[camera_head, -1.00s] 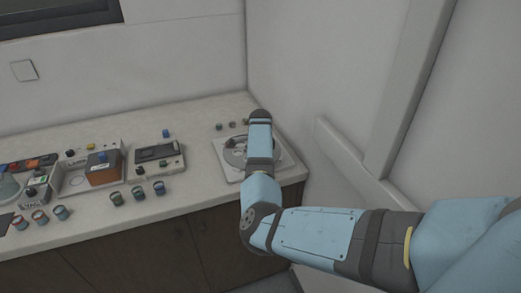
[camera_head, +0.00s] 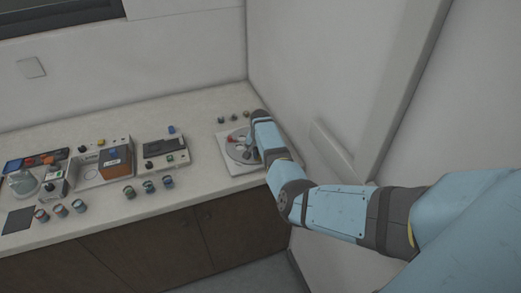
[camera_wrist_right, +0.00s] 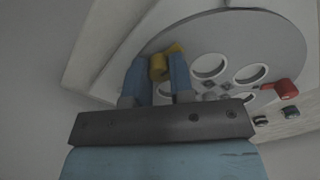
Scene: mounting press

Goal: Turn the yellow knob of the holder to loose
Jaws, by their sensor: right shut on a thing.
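The holder is a round grey disc (camera_wrist_right: 225,45) with several round holes, on a pale square base (camera_head: 241,168) at the right end of the counter. The yellow knob (camera_wrist_right: 158,66) is at the disc's edge in the right wrist view. My right gripper (camera_wrist_right: 160,72) is shut on the yellow knob, with one blue finger on each side of it. In the head view my right gripper (camera_head: 254,155) is over the right part of the disc, and the arm hides the knob. A red knob (camera_wrist_right: 287,89) is on the disc's other side. My left gripper is not in view.
Several small cups (camera_head: 234,117) stand behind the holder. To the left are a device with a dark top (camera_head: 163,148), an orange-and-black box (camera_head: 116,160) and several small jars (camera_head: 148,187). The side wall (camera_head: 300,110) is close on the right.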

